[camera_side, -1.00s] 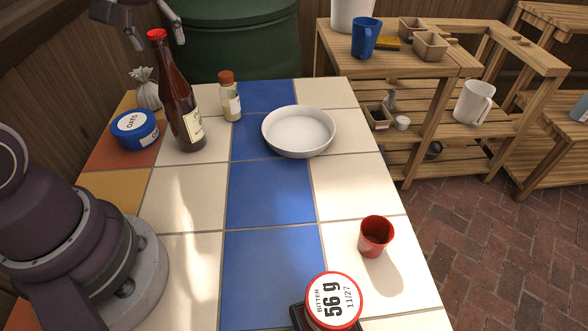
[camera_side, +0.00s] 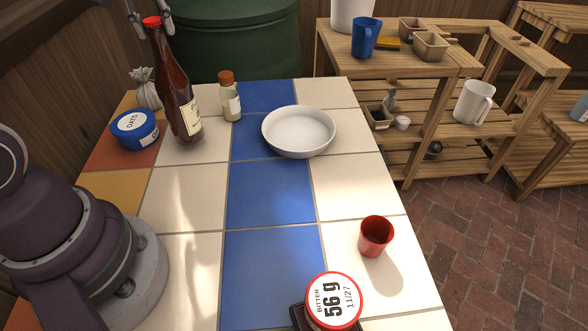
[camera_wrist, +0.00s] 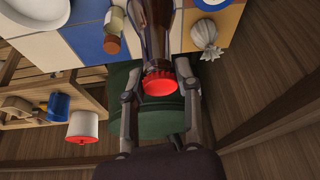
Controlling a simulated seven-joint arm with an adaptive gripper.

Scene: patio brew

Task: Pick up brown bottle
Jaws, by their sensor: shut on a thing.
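The brown bottle (camera_side: 174,88) has a red cap and a pale label. My gripper (camera_side: 152,20) is at the top edge of that view, at the bottle's neck, and mostly out of frame. Whether the bottle's base touches the table is hard to tell.
A blue oats tin (camera_side: 135,131), a small grey sack (camera_side: 146,90) and a cork-topped jar (camera_side: 231,101) stand close to the bottle.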

